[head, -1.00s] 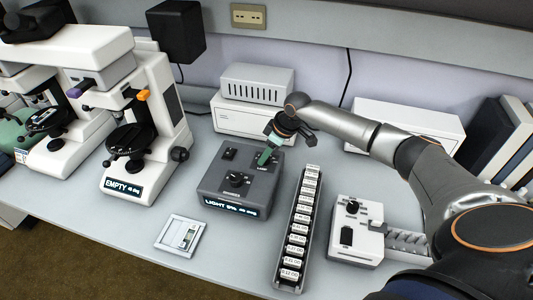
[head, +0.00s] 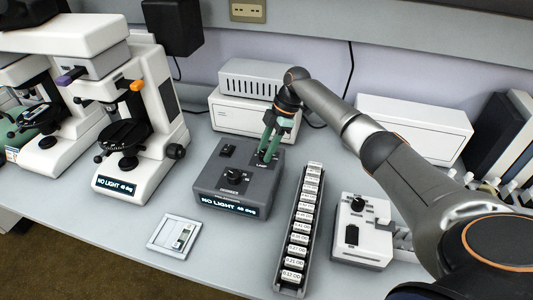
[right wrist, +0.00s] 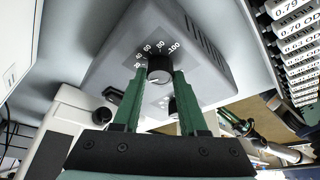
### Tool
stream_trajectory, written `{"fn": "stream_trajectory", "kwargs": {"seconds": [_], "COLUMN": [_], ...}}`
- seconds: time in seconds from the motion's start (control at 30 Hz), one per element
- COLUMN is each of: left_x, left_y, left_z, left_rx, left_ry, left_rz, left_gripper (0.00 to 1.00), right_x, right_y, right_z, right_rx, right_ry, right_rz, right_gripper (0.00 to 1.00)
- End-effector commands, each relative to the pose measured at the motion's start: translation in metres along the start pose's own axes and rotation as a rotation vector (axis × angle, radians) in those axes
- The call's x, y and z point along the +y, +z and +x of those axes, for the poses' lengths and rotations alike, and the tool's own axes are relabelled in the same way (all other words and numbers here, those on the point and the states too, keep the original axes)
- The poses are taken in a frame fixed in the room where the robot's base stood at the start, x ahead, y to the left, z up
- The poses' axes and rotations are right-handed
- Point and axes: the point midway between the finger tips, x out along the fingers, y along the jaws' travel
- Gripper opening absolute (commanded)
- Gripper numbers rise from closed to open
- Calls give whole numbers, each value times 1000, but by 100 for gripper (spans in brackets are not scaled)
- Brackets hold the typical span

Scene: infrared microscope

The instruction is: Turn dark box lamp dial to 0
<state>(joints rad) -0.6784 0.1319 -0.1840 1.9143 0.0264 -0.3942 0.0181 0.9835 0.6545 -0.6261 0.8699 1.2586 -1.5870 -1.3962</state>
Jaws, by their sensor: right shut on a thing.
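The dark grey box (head: 212,179) stands on the bench in the head view. Its front display reads NO LIGHT and a degree value. The lamp dial (right wrist: 160,69) is a black knob with a printed scale up to 100 beside it. My right gripper (head: 265,156) reaches down over the box's back right corner, its green fingers shut on the lamp dial. In the right wrist view a finger sits on each side of the knob. The dial's pointer is too small to read surely. My left gripper is not in view.
A second black knob (head: 236,176) and a switch (head: 228,150) are on the box top. Microscopes (head: 128,135) stand left. A small white tray (head: 174,237) lies in front.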

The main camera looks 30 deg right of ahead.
Motion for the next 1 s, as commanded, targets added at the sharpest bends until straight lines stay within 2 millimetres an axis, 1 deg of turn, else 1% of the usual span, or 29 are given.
{"fn": "stream_trajectory", "kwargs": {"seconds": [0.03,0.3,0.8,0.83,1.0], "left_x": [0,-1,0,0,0], "left_y": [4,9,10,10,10], "left_z": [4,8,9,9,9], "left_rx": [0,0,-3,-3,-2], "left_ry": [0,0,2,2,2], "left_rz": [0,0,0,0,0], "left_gripper": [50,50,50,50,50], "right_x": [0,1,0,0,1], "right_y": [0,0,0,0,0], "right_z": [3,1,0,0,0], "right_rx": [1,-1,-2,-2,-2], "right_ry": [-9,-43,-51,-51,-50], "right_rz": [-22,-104,-122,-122,-121], "right_gripper": [0,0,0,43,62]}}
